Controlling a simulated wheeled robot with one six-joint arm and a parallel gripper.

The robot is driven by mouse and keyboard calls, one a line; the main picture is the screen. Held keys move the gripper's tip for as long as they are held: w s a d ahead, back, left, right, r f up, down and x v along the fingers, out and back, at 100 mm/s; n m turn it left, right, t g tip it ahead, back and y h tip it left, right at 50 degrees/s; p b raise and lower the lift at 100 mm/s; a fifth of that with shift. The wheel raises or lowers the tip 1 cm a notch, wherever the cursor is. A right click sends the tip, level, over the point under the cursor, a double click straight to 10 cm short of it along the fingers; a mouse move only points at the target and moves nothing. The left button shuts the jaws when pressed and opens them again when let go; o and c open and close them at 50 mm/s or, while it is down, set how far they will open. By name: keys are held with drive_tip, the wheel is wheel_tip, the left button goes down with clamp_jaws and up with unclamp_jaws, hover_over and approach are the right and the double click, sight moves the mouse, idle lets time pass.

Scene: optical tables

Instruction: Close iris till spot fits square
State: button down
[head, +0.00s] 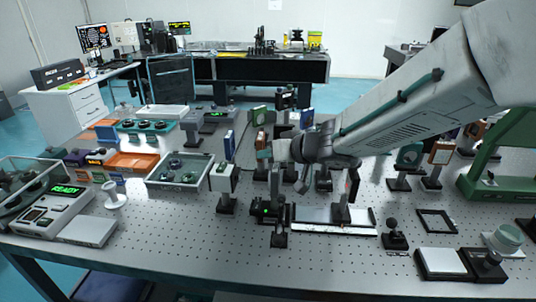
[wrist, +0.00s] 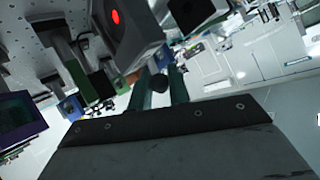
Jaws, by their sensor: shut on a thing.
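My gripper (wrist: 168,86) shows in the wrist view as two teal fingers shut on a small dark knob (wrist: 158,83), which looks like the iris lever. The iris body is not clearly told apart from the mounts around it. A round red spot (wrist: 116,16) lies on the dark face of a grey block just above the fingers. I cannot make out a square outline around it. In the head view my gripper (head: 298,162) is among the posts at the middle of the table, and its fingertips are largely hidden.
Upright optic mounts crowd close around my gripper, including a white-faced one (head: 223,180) to the left and a green one (head: 408,156) to the right. A rail (head: 320,226) lies in front. A grey tray (head: 180,181) stands at left. The perforated tabletop (head: 170,235) is bare at front left.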

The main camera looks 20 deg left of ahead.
drive_tip(key=c, duration=1.4)
unclamp_jaws()
drive_tip(key=shift+o, duration=0.2)
drive_tip(key=shift+d, duration=0.1)
drive_tip(key=v, duration=0.7)
drive_tip(key=shift+d+r, duration=0.15)
drive_tip(key=shift+d, duration=0.1)
drive_tip(key=shift+s, duration=0.15)
